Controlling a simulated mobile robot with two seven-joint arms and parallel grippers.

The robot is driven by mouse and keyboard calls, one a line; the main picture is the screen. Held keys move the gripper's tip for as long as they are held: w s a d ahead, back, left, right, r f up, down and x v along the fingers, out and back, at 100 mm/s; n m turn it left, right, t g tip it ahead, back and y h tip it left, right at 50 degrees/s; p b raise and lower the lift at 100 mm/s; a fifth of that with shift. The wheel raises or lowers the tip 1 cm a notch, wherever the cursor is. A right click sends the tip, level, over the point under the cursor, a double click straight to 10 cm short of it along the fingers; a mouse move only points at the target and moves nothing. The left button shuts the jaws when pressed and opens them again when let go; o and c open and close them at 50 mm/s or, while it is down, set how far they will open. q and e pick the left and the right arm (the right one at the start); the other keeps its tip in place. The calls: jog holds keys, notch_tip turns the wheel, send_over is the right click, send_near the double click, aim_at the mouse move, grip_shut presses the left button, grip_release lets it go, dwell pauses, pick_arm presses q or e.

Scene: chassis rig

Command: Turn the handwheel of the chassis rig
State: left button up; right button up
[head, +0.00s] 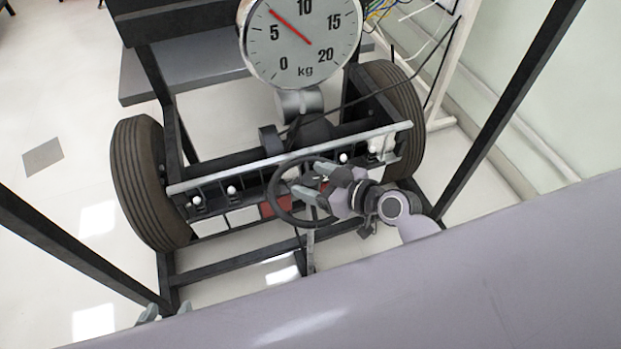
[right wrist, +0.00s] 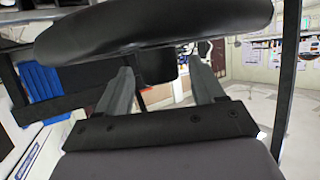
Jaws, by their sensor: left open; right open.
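The handwheel (head: 269,197) is a dark ring low on the front of the chassis rig, between its two tyres. My right gripper (head: 313,180) is at the right side of the wheel, its open fingers reaching over the ring's interior. In the right wrist view the wheel's thick black rim (right wrist: 150,32) crosses in front of the open fingers (right wrist: 162,85), close to their tips; whether it touches them I cannot tell. My left gripper (head: 167,311) shows only its fingertips at the lower left, open and away from the wheel. Its body is hidden behind my arm.
A round kg dial (head: 300,42) stands above the axle. Tyres flank it on the left (head: 150,185) and right (head: 397,115). A grey crossbar (head: 240,169) runs just behind the wheel. Dark frame posts slope down both sides. Clear floor lies at the left.

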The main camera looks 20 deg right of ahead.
jog(key=shift+w+a+f, duration=0.2)
jog(key=shift+w+a, duration=0.1)
jog(key=shift+w, duration=0.15)
grip_shut()
